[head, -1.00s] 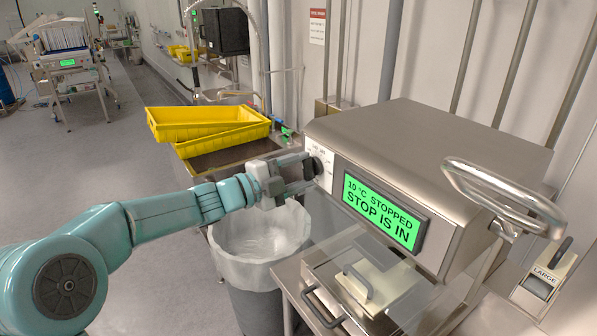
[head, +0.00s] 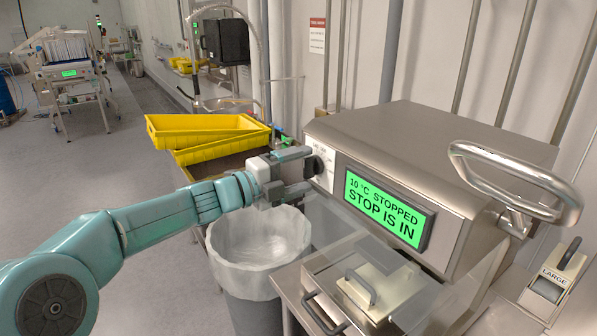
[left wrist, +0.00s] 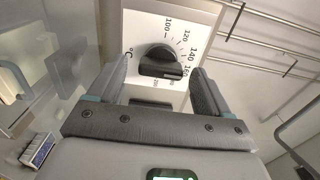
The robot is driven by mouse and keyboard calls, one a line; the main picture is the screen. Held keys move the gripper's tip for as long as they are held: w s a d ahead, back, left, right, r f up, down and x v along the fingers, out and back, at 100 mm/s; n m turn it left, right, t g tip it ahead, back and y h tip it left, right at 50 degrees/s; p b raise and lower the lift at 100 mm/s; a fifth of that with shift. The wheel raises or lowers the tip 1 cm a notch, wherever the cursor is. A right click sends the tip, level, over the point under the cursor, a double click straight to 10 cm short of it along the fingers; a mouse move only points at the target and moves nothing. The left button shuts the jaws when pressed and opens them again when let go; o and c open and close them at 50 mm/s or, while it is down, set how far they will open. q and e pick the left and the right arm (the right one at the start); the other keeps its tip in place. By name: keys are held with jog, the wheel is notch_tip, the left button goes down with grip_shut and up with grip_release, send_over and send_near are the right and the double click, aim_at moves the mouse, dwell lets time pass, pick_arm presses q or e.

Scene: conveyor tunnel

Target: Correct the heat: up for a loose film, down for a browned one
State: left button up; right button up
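The steel machine (head: 430,140) has a green display (head: 388,212) reading "10 °C STOPPED, STOP IS IN". A black heat knob (head: 320,165) sits on the white dial plate at its left front. The left wrist view shows the knob (left wrist: 160,65) with its scale marked in °C; its bar lies roughly crosswise, with its right end toward the 160 side. My left gripper (head: 303,170) is at the dial. In the left wrist view its fingers (left wrist: 158,80) stand open on either side of the knob, with gaps visible. No film shows clearly. My right gripper is out of view.
A lined bin (head: 258,240) stands below my left arm. Yellow trays (head: 205,130) lie behind it. A steel loop handle (head: 515,185) juts out at the machine's right, above a holder marked LARGE (head: 550,285). A handled plate (head: 375,290) lies in front. Open floor is at left.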

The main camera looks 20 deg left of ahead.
pick_arm(q)
jog(key=shift+a, duration=0.1)
jog(key=b+v, duration=0.3)
jog(key=v, duration=1.3)
jog(key=shift+s, duration=0.1)
